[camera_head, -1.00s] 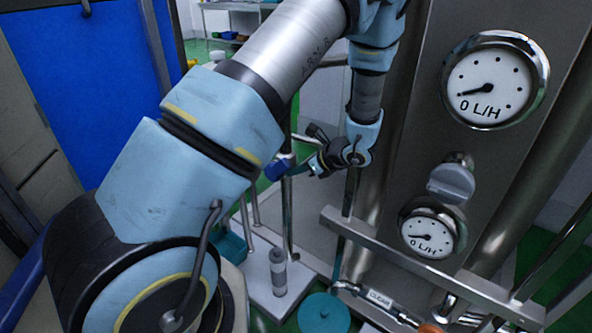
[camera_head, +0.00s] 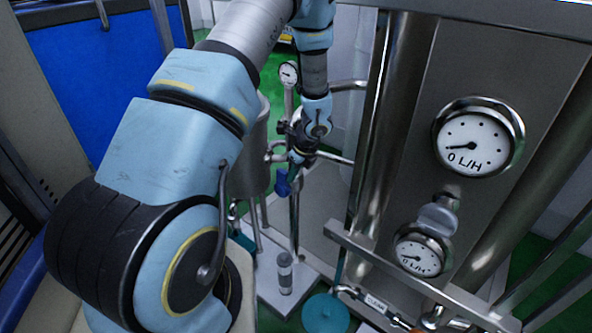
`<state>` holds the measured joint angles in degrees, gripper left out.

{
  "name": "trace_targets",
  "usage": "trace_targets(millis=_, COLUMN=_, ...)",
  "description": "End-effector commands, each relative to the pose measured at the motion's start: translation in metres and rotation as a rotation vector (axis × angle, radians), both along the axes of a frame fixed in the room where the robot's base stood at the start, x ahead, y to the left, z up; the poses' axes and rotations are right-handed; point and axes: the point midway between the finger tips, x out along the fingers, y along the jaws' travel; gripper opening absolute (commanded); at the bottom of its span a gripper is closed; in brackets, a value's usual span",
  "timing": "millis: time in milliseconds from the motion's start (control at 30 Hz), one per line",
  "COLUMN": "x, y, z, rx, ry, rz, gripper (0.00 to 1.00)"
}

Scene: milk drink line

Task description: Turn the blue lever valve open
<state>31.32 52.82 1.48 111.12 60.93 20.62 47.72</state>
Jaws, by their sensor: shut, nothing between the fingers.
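The blue lever (camera_head: 283,182) of the valve shows in the middle of the head view, on the thin upright pipework left of the steel panel. Its end points down. My gripper (camera_head: 297,158) is small and dark at the end of my arm, just above and to the right of the lever. It is shut with nothing in it. At this size I cannot tell whether its fingers touch the lever. The valve body is partly hidden behind the gripper.
A steel panel with a large flow gauge (camera_head: 478,139) and a smaller one (camera_head: 419,255) stands to the right. A small gauge (camera_head: 289,74) and a steel tank (camera_head: 250,150) are behind. A teal disc (camera_head: 325,314) lies below. Pipes crowd the gripper.

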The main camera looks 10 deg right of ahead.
Motion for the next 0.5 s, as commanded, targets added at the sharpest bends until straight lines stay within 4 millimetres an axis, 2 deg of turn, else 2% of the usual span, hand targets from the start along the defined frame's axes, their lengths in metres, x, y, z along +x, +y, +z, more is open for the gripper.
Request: trace_targets(millis=500, x=0.0053, y=0.0044, z=0.0025, rx=0.001, ry=-0.002, rz=-0.001, gripper=0.00)
